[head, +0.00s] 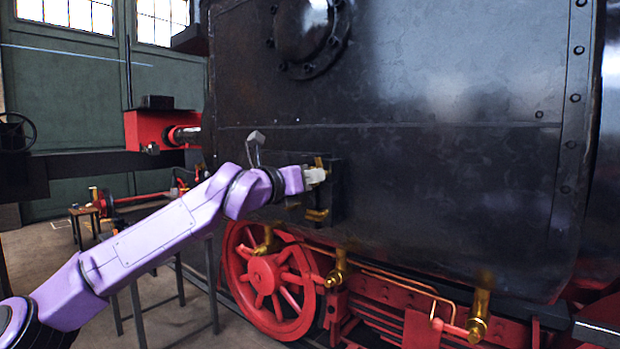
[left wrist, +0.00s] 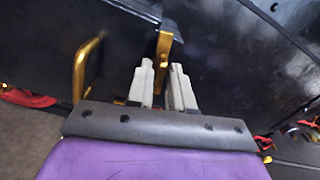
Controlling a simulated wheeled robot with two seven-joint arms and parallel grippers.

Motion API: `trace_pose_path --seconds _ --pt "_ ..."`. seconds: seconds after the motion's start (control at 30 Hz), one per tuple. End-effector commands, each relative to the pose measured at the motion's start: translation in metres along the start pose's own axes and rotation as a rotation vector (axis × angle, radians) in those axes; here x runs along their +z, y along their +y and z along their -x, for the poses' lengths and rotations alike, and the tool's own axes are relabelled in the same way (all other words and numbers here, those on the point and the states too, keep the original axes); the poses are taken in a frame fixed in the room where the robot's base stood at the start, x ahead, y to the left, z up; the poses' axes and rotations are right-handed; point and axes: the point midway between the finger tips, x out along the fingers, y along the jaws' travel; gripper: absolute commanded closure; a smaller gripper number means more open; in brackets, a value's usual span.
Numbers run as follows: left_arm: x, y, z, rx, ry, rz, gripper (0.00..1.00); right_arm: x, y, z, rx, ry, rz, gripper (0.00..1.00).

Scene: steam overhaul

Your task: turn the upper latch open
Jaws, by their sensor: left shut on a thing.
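The upper latch (head: 319,161) is a small brass piece on a dark box (head: 337,190) on the locomotive's black side. In the left wrist view the brass latch (left wrist: 164,45) runs down between the pale fingers. My left gripper (head: 316,176) is at the box, shut on the upper latch; in the left wrist view the gripper (left wrist: 161,72) has one finger on each side of it. The fingers hide part of the latch. A lower brass latch (head: 317,214) sits below the gripper on the same box. My right gripper is not in view.
A bent brass handle (left wrist: 88,62) stands out left of the fingers in the left wrist view. Below the box are a red wheel (head: 268,280) and brass fittings (head: 338,270). A red buffer beam (head: 150,130) is at the left. Open floor lies at lower left.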

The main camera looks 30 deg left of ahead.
Motion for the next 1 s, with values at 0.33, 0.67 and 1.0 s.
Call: trace_pose_path --seconds 0.33,0.67,1.0 --pt "-0.0033 -0.0003 -0.0008 -0.001 0.007 -0.192 1.00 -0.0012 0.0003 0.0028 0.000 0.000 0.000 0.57" --pt "-0.0046 0.0001 -0.0012 -0.001 0.009 -0.252 1.00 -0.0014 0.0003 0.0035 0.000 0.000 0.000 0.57" --pt "-0.0050 0.0002 -0.0012 0.000 0.010 -0.253 1.00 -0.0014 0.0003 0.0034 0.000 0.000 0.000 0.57"
